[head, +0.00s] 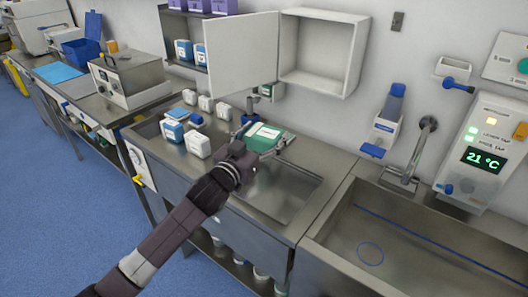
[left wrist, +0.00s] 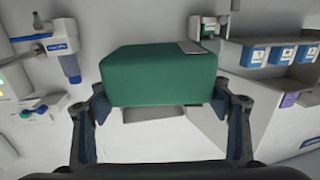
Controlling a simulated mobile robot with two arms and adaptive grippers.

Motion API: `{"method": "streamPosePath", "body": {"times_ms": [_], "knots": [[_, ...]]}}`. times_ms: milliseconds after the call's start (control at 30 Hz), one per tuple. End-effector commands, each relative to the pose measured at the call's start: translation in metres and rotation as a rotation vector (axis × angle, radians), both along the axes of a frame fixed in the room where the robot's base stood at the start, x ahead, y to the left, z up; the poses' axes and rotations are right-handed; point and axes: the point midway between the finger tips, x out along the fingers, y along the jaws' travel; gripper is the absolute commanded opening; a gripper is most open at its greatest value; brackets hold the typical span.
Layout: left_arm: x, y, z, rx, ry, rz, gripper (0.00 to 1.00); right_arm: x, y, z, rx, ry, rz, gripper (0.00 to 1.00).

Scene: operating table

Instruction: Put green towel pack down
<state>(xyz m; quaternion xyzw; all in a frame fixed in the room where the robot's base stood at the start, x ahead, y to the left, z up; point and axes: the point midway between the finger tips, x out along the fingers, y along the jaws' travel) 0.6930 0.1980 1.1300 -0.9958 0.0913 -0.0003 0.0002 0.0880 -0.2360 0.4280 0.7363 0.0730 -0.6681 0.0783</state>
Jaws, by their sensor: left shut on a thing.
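The green towel pack (head: 267,137) has a white label on top and is held by my left gripper (head: 262,152) above the steel counter with the sunken basin. In the left wrist view the green towel pack (left wrist: 158,77) sits between the two fingers of my left gripper (left wrist: 162,108), which is shut on it. The pack's height above the surface cannot be told exactly. My right gripper is not in view.
Several white and blue packs (head: 198,144) stand on the counter left of the towel pack. An open white cabinet (head: 320,50) hangs behind. A steel sink (head: 400,245) with a tap (head: 405,170) is at the right. The basin (head: 280,195) before the pack looks empty.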

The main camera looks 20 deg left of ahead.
Motion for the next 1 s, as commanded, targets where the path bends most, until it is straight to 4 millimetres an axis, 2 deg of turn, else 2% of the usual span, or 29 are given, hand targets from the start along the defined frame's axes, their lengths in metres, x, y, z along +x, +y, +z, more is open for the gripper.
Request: {"method": "streamPosePath", "body": {"times_ms": [33, 133, 267, 433, 600, 767, 1000], "knots": [[0.000, 0.000, 0.007, 0.001, -0.004, -0.001, 0.40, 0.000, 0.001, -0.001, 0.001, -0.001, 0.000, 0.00], [-0.003, -0.003, 0.011, -0.001, -0.001, -0.004, 0.40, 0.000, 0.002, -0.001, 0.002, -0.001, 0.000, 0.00], [-0.020, -0.014, 0.001, -0.003, 0.004, -0.013, 0.40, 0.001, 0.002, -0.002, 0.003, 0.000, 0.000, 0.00], [-0.061, -0.034, -0.023, -0.006, 0.007, -0.020, 0.40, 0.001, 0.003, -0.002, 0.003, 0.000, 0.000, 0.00], [-0.107, -0.043, -0.039, -0.007, 0.004, -0.002, 0.40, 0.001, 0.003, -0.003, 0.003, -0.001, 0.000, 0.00], [-0.149, -0.041, -0.048, -0.006, 0.004, 0.039, 0.40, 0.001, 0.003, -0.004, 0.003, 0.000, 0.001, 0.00], [-0.202, -0.024, -0.052, -0.004, 0.004, 0.121, 0.40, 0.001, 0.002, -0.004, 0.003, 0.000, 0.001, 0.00]]}}
